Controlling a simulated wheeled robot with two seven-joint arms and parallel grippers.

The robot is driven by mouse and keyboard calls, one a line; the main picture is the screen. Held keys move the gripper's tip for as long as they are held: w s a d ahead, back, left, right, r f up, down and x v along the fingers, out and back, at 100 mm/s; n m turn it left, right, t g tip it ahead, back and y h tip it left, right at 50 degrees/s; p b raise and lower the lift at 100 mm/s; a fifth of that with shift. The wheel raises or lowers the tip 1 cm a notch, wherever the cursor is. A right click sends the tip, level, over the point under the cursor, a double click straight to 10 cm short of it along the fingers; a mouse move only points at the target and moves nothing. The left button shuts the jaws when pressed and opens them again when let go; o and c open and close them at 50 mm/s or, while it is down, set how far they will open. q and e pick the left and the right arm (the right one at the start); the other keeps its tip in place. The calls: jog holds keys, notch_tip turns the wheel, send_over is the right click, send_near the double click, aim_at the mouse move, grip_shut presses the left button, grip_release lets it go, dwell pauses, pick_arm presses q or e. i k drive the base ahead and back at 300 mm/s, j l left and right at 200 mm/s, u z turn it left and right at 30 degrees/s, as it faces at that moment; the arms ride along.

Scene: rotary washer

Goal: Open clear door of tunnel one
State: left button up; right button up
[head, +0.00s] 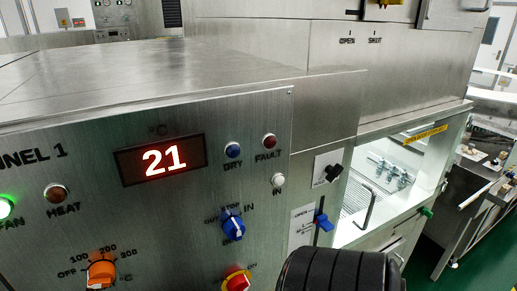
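The tunnel one control panel (120,215) fills the left, its label cut to "NNEL 1". To its right is a bright lit chamber (395,170) with metal fittings inside. A dark bar handle (368,208) stands in front of the chamber's left part, seemingly on a clear door whose pane I cannot make out. I cannot tell whether that door is shut. A blue lever (323,222) and a black knob (333,172) sit on the strip left of the chamber. Neither gripper is in view; a black ribbed part at the bottom centre looks like my arm.
The panel has a red display (161,159) reading 21, a blue knob (232,225), an orange dial (101,270) and a red-yellow button (237,281). A yellow label (425,134) is above the chamber. Green floor (485,262) shows at the right, beside a metal bench (470,215).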

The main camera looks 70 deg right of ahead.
aim_at(373, 197)
jog(key=z, duration=0.9)
jog(key=j+z, duration=0.1)
jog(key=z, duration=1.65)
jog(key=k+z, duration=0.1)
jog(key=z, duration=0.35)
